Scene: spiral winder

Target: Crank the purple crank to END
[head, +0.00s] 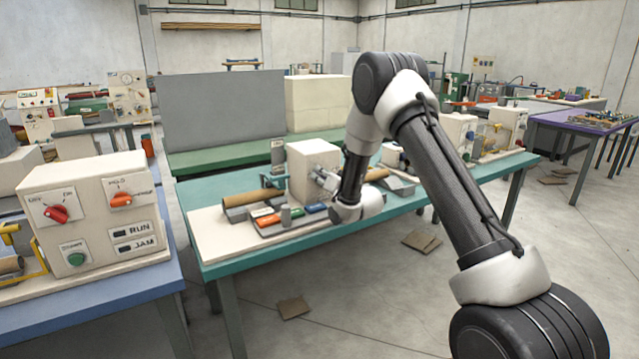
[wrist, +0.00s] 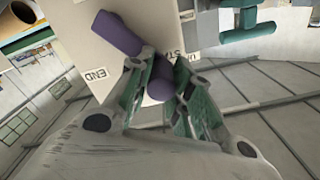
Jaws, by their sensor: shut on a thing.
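The purple crank (wrist: 120,33) shows in the wrist view against a pale panel (wrist: 85,50). The panel carries an END label (wrist: 96,75) to the left of the crank and a partly hidden label reading "STA" (wrist: 181,65) to the right. The crank's arm slants from upper left down to its handle. My gripper (wrist: 160,78) is shut on the purple handle, with a finger on each side. In the head view my gripper (head: 328,182) is at the front of the cream machine box (head: 311,165), and the crank is hidden there.
The teal table (head: 215,190) holds the machine, a brown roll (head: 254,197) and several coloured buttons in front. A cream control box (head: 95,215) stands on a blue table at left. Flat brown pieces (head: 293,307) lie on the floor.

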